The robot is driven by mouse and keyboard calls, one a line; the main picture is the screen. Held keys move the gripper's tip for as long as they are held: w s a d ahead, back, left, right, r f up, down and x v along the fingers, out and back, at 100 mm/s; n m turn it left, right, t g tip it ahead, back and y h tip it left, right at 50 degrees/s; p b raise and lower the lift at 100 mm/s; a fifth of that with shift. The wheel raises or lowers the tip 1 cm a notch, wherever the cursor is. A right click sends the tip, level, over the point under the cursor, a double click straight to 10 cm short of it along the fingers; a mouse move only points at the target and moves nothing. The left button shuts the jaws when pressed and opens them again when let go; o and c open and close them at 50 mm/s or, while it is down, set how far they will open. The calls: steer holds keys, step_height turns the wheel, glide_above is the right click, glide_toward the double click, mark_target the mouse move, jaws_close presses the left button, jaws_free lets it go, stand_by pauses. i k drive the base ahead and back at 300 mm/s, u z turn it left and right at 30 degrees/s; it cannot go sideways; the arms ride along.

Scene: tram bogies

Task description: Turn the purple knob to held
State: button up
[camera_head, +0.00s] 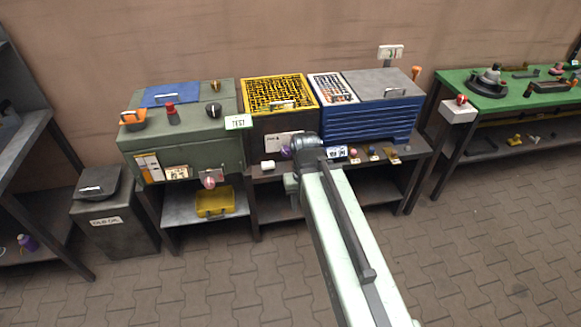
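A small purple knob (286,151) shows just left of my arm's end, at the front of the dark box under the yellow grid. It is partly hidden, and I cannot read its setting. My gripper (306,143) is at the far end of my pale green arm, right beside the knob in the picture. The dark wrist covers the fingers, so I cannot tell whether they are open or touch the knob. A white label plate (280,142) is on the box front behind the knob; its text is too small to read.
A green cabinet (190,147) with several knobs stands left, with a TEST sign (238,122). A blue drawer unit (370,122) stands right of my wrist. Small items line the bench edge below it. A green-topped table (530,92) is far right. The paved floor in front is clear.

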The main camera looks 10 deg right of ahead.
mark_target(286, 151)
steer(key=z, duration=0.2)
steer(key=i, duration=1.2)
steer(key=z, duration=0.15)
steer(key=k, duration=1.45)
steer(key=u, duration=1.65)
steer(key=i, duration=1.05)
steer(key=z, duration=0.1)
